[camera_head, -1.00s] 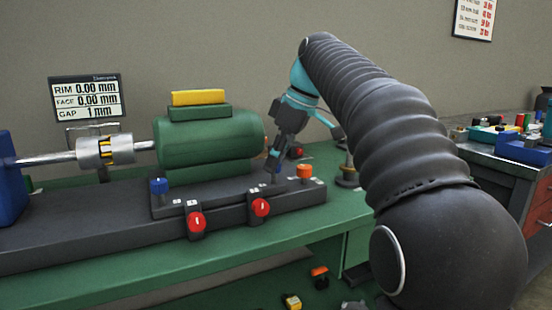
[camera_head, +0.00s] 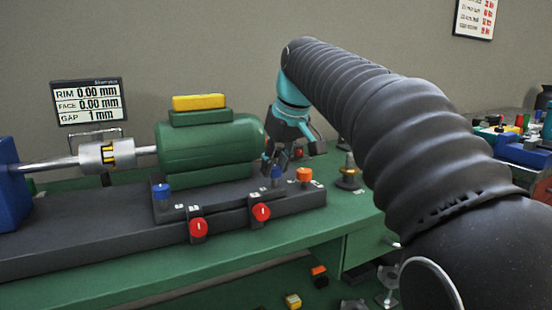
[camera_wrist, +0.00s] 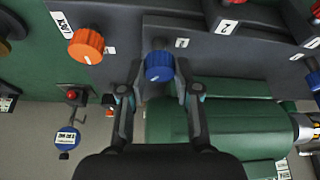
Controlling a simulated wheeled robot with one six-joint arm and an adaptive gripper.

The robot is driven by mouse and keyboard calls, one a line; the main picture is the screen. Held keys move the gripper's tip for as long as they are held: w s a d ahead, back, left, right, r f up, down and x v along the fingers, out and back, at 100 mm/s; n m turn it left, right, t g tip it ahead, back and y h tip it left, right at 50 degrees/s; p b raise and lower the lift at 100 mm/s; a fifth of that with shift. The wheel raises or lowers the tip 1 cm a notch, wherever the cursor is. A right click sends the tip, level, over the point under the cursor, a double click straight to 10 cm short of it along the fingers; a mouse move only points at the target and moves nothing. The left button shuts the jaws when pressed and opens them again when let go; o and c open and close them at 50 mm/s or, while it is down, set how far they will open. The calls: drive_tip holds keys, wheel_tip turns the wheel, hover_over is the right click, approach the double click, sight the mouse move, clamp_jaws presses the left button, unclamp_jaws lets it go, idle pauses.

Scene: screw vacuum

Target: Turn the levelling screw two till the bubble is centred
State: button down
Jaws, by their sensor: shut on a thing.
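A blue knob (camera_wrist: 158,67) stands between the fingertips of my gripper (camera_wrist: 159,92) in the wrist view. My gripper is shut on it. In the head view, my gripper (camera_head: 276,160) reaches down over this blue knob (camera_head: 278,172) at the right end of the green motor (camera_head: 208,150). A second blue knob (camera_head: 161,191) stands at the motor's left front. I cannot read which knob is numbered two. I cannot make out a bubble in either view.
Red knobs (camera_head: 198,229) (camera_head: 262,212) line the front of the dark base (camera_head: 100,225). An orange knob (camera_head: 304,174) is close right of my gripper. A display (camera_head: 88,101) reads RIM 0.00, FACE 0.00, GAP 1 mm. The green bench (camera_head: 130,277) is clear in front.

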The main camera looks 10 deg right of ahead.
drive_tip(key=m+h+p, duration=0.1)
drive_tip(key=m, duration=0.2)
drive_tip(key=shift+a+m, duration=0.1)
drive_tip(key=shift+m, duration=0.3)
drive_tip(key=shift+m+h+p, duration=0.3)
drive_tip(key=shift+m+h, duration=0.6)
drive_tip(key=shift+m, duration=1)
drive_tip(key=shift+f, duration=0.1)
drive_tip(key=c, duration=0.8)
unclamp_jaws()
drive_tip(key=v, duration=1.2)
drive_tip(key=shift+s+a, duration=0.15)
drive_tip(key=shift+s, duration=0.05)
